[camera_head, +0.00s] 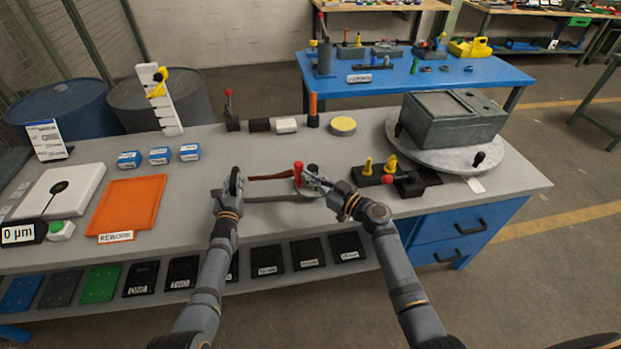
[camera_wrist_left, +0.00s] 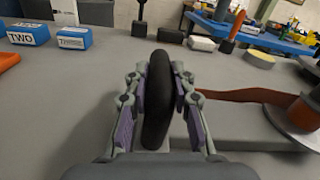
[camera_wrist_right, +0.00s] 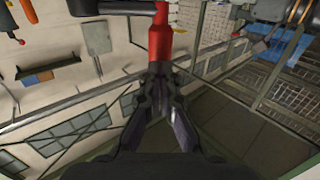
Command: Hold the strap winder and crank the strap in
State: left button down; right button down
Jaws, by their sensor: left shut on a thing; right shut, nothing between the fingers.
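The strap winder has a flat grey body (camera_head: 275,196) lying on the bench, a black rounded grip (camera_wrist_left: 157,105) at its left end and a reel (camera_wrist_left: 308,135) at its right. A brown strap (camera_head: 268,177) runs left from the reel; its far end is hidden behind the grip in the left wrist view. My left gripper (camera_head: 234,181) is shut on the black grip. The red crank knob (camera_head: 298,167) stands above the reel. My right gripper (camera_head: 308,178) is shut and empty right at the knob, which shows just beyond its fingertips in the right wrist view (camera_wrist_right: 159,42).
Yellow-topped parts (camera_head: 367,167) on dark blocks stand just right of my right gripper. A grey box on a round turntable (camera_head: 432,158) is at the bench's right. An orange tray (camera_head: 128,205) lies left. The bench between the tray and my left gripper is clear.

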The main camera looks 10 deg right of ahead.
jog(key=shift+w+a+m+t+h, duration=0.1)
jog(key=shift+a+m+t+h, duration=0.3)
jog(key=shift+h, duration=0.1)
jog(key=shift+a, duration=0.1)
jog(key=w+a+m+t+h, duration=0.2)
jog(key=w+a, duration=0.4)
jog(key=w, duration=0.6)
jog(key=shift+w+a+r+m+h, duration=0.2)
jog(key=shift+m+h, duration=0.4)
jog(key=shift+h, duration=0.6)
jog(key=shift+w+f+m+t+h, duration=0.2)
jog(key=shift+f+m+t+h, duration=0.1)
jog(key=shift+h, duration=0.2)
dwell(0.6)
